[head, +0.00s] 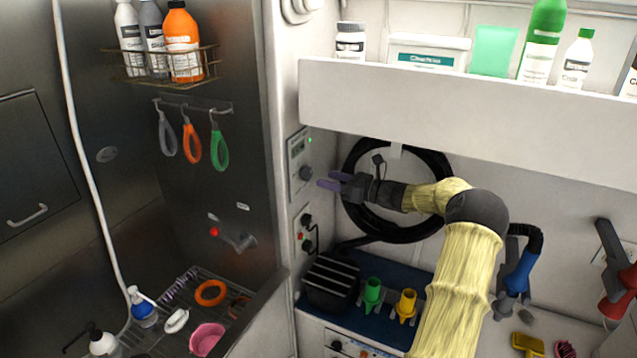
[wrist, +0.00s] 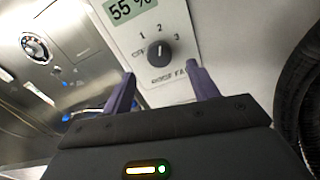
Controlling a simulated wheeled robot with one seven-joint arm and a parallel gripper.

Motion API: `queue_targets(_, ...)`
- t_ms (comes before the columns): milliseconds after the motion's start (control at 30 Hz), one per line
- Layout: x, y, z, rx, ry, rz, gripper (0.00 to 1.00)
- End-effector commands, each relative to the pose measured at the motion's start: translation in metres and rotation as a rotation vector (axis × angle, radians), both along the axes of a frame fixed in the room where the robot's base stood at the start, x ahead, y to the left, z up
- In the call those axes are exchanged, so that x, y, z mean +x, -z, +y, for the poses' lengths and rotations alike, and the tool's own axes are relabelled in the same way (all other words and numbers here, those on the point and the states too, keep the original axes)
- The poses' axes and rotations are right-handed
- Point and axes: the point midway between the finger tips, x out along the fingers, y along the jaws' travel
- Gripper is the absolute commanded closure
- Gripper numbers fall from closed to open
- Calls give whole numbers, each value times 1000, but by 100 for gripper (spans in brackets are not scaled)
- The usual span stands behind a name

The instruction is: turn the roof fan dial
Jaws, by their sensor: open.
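The roof fan dial (wrist: 159,51) is a dark round knob on a light panel (wrist: 178,22), with OFF, 1, 2 and 3 printed around it. In the head view the dial (head: 306,173) sits on the narrow wall panel (head: 298,150), below a small display. My gripper (head: 326,181) is open, its two purple fingers pointing left at the dial with a gap between. In the wrist view my gripper (wrist: 161,88) shows its fingers spread to either side below the dial, apart from it and empty. The dial's pointer looks roughly upright, but its exact setting is unclear.
A second panel (head: 304,229) with a plugged cable is below the dial. A coiled black hose (head: 432,165) hangs behind my arm. A white shelf (head: 450,105) with bottles overhangs it. A metal tub wall (head: 225,60) is left of the panel.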

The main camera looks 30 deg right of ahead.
Motion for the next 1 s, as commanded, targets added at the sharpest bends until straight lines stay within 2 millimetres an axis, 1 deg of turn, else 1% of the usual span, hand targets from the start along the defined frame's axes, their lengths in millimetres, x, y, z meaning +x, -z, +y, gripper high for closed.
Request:
queue_targets(33,-9,4,-8,-1,3,0,41)
queue_targets(300,-51,4,-41,-1,4,0,41)
queue_targets(500,-78,3,-62,-1,3,1,41)
queue_targets(600,-85,2,-67,0,0,0,41)
queue_targets(700,-88,1,-69,1,0,1,41)
queue_targets(1000,-88,0,-69,1,0,1,41)
